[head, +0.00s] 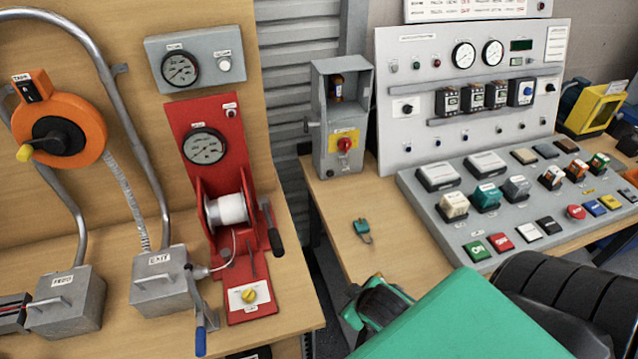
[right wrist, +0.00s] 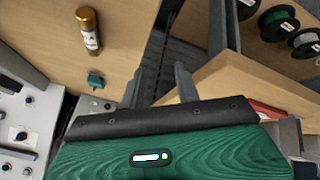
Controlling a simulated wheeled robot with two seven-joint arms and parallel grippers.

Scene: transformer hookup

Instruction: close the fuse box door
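The fuse box (head: 324,150) is a grey box at the back of the right bench in the head view. Its upper compartment is open at the front, with a brown fuse (head: 337,88) inside. A red knob (head: 344,144) on a yellow plate sits below. I cannot clearly make out the door; it may be edge-on at a side of the box. My right gripper (head: 355,306) is low in the head view, in front of and well apart from the box. In the right wrist view its two fingers (right wrist: 160,90) are apart with nothing between them. My left gripper is not in view.
A small green tagged item (head: 361,227) lies on the bench before the box. A gold-capped cylinder (right wrist: 90,32) is on the wood in the right wrist view. The control console (head: 455,215) stands right of the box; a red winch stand (head: 212,110) is left, across a gap.

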